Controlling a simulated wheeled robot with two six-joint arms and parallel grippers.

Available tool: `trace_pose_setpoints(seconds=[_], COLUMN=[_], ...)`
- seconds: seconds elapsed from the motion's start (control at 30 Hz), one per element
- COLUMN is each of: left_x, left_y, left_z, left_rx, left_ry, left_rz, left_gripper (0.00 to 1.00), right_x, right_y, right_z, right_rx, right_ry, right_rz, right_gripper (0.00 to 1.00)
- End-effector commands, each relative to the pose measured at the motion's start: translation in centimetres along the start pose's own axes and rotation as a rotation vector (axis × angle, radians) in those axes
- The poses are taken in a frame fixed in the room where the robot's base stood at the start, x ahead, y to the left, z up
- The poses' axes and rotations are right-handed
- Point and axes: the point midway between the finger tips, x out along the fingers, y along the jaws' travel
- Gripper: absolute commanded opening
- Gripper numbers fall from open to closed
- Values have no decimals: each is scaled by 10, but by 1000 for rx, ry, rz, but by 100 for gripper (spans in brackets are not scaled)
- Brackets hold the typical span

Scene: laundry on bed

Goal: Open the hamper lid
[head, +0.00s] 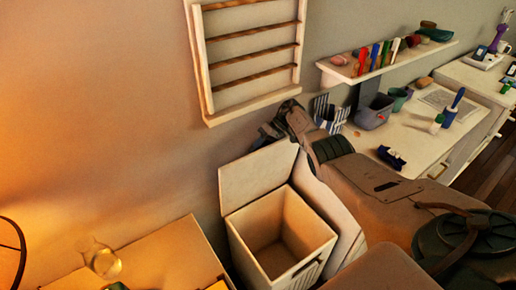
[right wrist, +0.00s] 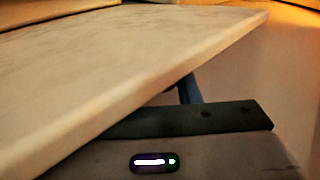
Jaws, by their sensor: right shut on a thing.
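The hamper (head: 302,222) is a pale open-topped box in the lower middle of the head view, with its empty-looking inside showing. Its lid (head: 250,180) stands raised at the back of the opening, close to the wall. My right gripper (head: 268,133) is at the lid's upper right edge, shut on it. The fingertips are partly hidden behind the lid and wrist. In the right wrist view the lid (right wrist: 120,75) fills much of the picture and crosses in front of the dark gripper (right wrist: 185,120). My left gripper is not in view.
A slatted wall rack (head: 250,60) hangs above the hamper. A wooden surface (head: 165,260) stands at the lower left with a glass object (head: 103,262). At right are a cluttered counter (head: 405,140) and a shelf (head: 390,62) of small items.

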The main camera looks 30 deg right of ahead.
Motion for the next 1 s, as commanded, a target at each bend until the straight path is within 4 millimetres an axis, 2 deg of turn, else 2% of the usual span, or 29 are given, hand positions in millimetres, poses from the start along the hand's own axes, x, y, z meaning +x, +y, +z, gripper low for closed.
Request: trace_pose_setpoints(seconds=[0.07, 0.1, 0.17, 0.2, 0.47, 0.63, 1.0], left_x=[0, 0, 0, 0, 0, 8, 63], left_y=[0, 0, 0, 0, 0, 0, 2], left_z=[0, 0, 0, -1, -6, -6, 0], left_rx=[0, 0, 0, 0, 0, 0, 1], left_ry=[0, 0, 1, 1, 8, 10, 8], left_rz=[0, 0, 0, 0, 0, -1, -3], left_gripper=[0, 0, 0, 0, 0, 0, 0], right_x=[2, 2, 2, 2, 0, -11, -55], right_y=[1, 1, 1, 1, 1, 4, 53], right_z=[2, 2, 2, 2, 1, 2, 13], right_rx=[3, 3, 3, 3, 1, 2, 6], right_ry=[-5, -5, -5, -5, -3, -3, -1], right_rz=[-2, -2, -2, -1, -1, 1, 3], right_gripper=[0, 36, 48, 50, 50, 50, 50])
